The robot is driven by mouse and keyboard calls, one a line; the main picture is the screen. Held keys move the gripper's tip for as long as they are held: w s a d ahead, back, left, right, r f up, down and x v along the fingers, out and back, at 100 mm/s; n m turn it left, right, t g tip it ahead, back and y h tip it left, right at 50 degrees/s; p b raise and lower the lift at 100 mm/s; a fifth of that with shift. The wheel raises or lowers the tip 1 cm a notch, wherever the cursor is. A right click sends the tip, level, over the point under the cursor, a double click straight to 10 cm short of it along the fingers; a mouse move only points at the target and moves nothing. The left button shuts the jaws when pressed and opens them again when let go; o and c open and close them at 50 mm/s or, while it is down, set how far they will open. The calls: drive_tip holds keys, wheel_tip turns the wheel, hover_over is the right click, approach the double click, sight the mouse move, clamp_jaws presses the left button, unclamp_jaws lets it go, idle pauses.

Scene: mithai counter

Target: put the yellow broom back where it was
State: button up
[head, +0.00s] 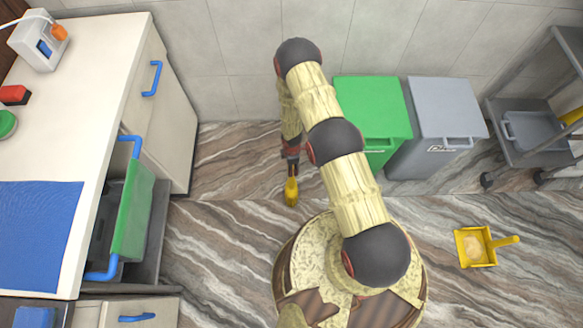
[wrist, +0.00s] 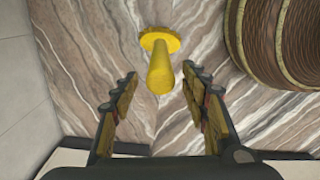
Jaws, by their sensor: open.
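A yellow upright piece (head: 291,191), which I take to be the yellow broom, stands on the floor just below my gripper (head: 291,158) in the head view. In the wrist view it shows as a short yellow handle (wrist: 160,72) rising from a round yellow base on the floor. My gripper is open, with a finger on either side of the handle's line and clear gaps to it. I cannot tell how far down the fingers reach beside it. Most of the broom's lower part is hard to make out.
A green bin (head: 370,100) and a grey bin (head: 440,108) stand by the wall. A yellow dustpan (head: 464,250) lies on the floor at right, near a wheeled rack (head: 525,155). An open drawer (head: 133,215) juts from the left counter (head: 75,90). Floor between is mostly clear.

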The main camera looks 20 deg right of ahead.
wheel_tip(320, 180, up, 2)
drive_tip(key=shift+r+p, duration=0.1)
drive_tip(key=shift+p, duration=0.5)
drive_tip(key=w+d+r+m+t, duration=0.15)
drive_tip(key=w+r, duration=0.25)
drive_tip(key=r, duration=0.7)
drive_tip(key=w+d+r+m, duration=0.15)
drive_tip(key=w+r, duration=0.25)
drive_tip(key=r, duration=0.6)
wheel_tip(320, 180, up, 24)
drive_tip(key=s+m+t+h, duration=0.1)
drive_tip(key=m, duration=0.4)
drive_tip(key=s+r+m+t, duration=0.1)
drive_tip(key=s+r+m, duration=0.1)
drive_tip(key=s+r, duration=0.55)
drive_tip(key=s+r+m+t, duration=0.15)
drive_tip(key=s+r, duration=0.25)
drive_tip(key=r, duration=0.6)
drive_tip(key=s+a+r+m, duration=0.1)
drive_tip(key=s+r, duration=0.3)
drive_tip(key=s, duration=0.4)
drive_tip(key=s+a+r+m+y, duration=0.1)
drive_tip(key=s+a+r+m, duration=0.1)
drive_tip(key=s, duration=0.7)
wheel_tip(320, 180, up, 2)
drive_tip(key=shift+s+r+m+t, duration=0.2)
drive_tip(key=shift+s+m+t, duration=0.1)
drive_tip(key=shift+m, duration=0.55)
drive_tip(key=shift+d, duration=0.1)
